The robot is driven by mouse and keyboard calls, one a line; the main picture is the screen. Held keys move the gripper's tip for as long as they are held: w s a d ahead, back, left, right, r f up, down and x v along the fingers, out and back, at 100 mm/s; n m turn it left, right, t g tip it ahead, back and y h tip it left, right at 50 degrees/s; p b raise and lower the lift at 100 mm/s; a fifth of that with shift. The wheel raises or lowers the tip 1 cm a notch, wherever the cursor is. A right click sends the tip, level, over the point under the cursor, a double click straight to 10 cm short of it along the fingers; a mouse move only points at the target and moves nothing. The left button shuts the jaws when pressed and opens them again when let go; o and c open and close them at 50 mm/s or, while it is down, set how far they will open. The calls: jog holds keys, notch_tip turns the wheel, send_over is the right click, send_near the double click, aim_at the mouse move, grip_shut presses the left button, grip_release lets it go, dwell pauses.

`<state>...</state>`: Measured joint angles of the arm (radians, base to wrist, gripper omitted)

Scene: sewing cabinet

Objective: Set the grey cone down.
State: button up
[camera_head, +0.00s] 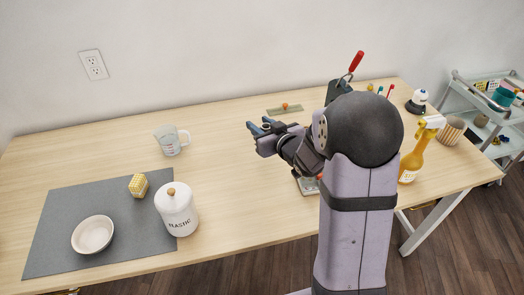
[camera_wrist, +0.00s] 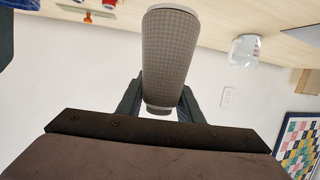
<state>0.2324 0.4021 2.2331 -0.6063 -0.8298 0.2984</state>
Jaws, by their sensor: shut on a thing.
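The grey cone (camera_wrist: 170,55) fills the top middle of the wrist view. It has a woven grey surface with a pale rim at its wide end and a dark narrow end. My gripper (camera_wrist: 160,105) is shut on it, with a finger at each side near the narrow end. In the head view my gripper (camera_head: 262,126) is over the middle of the wooden table (camera_head: 235,165). The cone is mostly hidden there by the fingers and wrist. I cannot tell its exact height over the table.
A measuring cup (camera_head: 170,140) stands left of my gripper. A grey mat (camera_head: 62,215) holds a bowl (camera_head: 93,235), a yellow block (camera_head: 138,186) and a white canister (camera_head: 177,212). A small tray (camera_head: 284,109) with an orange thing lies behind. A spray bottle (camera_head: 415,150) is right. Bare wood lies mid-table.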

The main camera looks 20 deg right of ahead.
jog(key=shift+f, duration=3.7)
jog(key=shift+f+b, duration=0.15)
jog(key=shift+b, duration=0.15)
jog(key=o, duration=1.1)
